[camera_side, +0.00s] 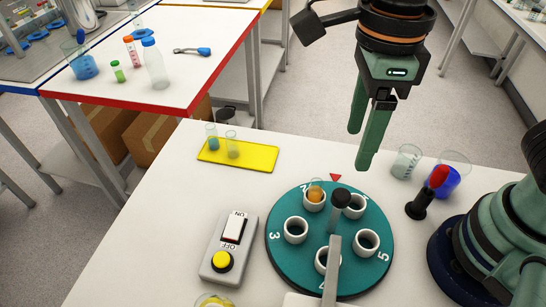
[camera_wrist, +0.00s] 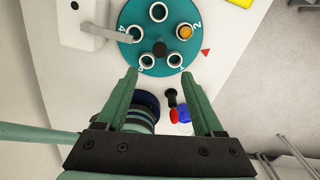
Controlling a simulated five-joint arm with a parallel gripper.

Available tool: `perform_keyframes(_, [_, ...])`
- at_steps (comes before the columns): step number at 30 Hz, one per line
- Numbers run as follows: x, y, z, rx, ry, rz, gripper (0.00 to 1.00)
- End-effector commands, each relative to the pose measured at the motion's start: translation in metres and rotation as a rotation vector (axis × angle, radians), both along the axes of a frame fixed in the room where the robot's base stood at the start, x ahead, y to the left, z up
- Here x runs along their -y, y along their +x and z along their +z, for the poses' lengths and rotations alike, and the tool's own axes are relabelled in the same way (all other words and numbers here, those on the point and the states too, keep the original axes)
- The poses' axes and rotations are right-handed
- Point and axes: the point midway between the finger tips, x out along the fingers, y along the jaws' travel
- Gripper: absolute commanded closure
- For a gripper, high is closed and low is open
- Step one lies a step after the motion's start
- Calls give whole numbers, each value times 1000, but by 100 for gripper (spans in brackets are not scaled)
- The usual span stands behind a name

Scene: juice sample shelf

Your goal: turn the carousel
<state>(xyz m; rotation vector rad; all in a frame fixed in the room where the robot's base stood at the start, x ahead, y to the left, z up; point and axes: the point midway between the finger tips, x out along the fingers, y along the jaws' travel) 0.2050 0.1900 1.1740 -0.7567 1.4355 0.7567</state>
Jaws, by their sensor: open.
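The carousel (camera_side: 282,260) is a teal disc with several numbered white ring holders. A small container of orange contents (camera_side: 315,190) sits in the holder by number 2; the other holders look empty. A black knob (camera_side: 341,197) stands up at the disc's centre and shows in the wrist view (camera_wrist: 160,48). A red triangle (camera_side: 336,177) lies just outside the disc's far edge, between holders 2 and 1. My gripper (camera_side: 361,148) is open and empty, raised above the table behind the carousel. In the wrist view my fingers (camera_wrist: 159,75) point towards the disc's near edge.
A grey bar (camera_side: 332,270) reaches over the disc by holder 4. A switch box (camera_side: 224,245) with a yellow button stands left. A yellow tray (camera_side: 260,157) holds two vials. A black stand with a red top (camera_side: 438,177) and beakers (camera_side: 408,162) are right.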

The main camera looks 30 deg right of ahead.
Motion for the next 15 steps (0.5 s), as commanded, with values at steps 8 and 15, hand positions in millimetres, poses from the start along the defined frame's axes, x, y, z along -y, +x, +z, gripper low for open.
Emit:
perform_keyframes(8, [0, 0, 0, 0, 0, 3, 54])
perform_keyframes(15, [2, 9, -9, -20, -13, 225, 100])
